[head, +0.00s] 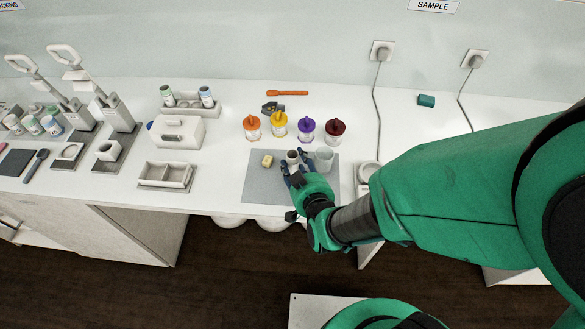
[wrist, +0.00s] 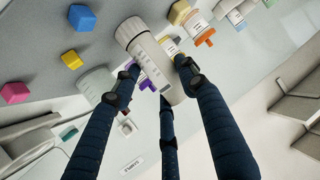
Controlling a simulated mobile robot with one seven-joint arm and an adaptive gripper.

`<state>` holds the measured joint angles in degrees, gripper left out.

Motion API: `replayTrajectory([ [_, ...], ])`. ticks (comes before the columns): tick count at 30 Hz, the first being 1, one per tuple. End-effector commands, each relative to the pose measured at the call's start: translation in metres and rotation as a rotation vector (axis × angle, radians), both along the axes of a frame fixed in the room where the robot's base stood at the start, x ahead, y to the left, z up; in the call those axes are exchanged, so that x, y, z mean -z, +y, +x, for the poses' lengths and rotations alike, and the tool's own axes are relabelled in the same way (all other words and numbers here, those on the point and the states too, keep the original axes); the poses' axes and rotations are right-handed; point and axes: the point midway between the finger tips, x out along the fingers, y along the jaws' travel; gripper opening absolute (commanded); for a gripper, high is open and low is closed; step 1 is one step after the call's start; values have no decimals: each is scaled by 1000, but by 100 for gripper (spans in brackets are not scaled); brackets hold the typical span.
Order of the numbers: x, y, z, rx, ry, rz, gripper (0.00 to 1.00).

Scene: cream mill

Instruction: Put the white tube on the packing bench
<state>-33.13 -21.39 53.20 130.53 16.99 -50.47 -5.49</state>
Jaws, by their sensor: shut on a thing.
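My gripper (head: 294,173) is over the grey mat on the sample side of the long white counter. It is shut on the white tube (head: 292,160), which shows small at the fingertips. In the wrist view the white tube (wrist: 151,55) has a ribbed cap and lies between the fingers of my gripper (wrist: 154,77). I cannot tell whether its lower end touches the mat. The packing bench (head: 120,180) appears to be the counter's left part, below a cut-off sign (head: 10,4) ending in "ACKING".
The grey mat (head: 262,188) also bears a yellow block (head: 267,160) and a translucent beaker (head: 324,160). Orange, yellow, purple and dark red lidded jars stand behind. A divided tray (head: 165,176), white case (head: 178,132), tube rack (head: 186,108) and presses (head: 118,113) stand left.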

Motion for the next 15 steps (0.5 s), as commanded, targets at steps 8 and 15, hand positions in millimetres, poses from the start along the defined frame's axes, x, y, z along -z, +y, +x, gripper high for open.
replayTrajectory([
  [8,-3,0,0,0,-1,0,25],
  [15,-25,0,1,0,-3,2,25],
])
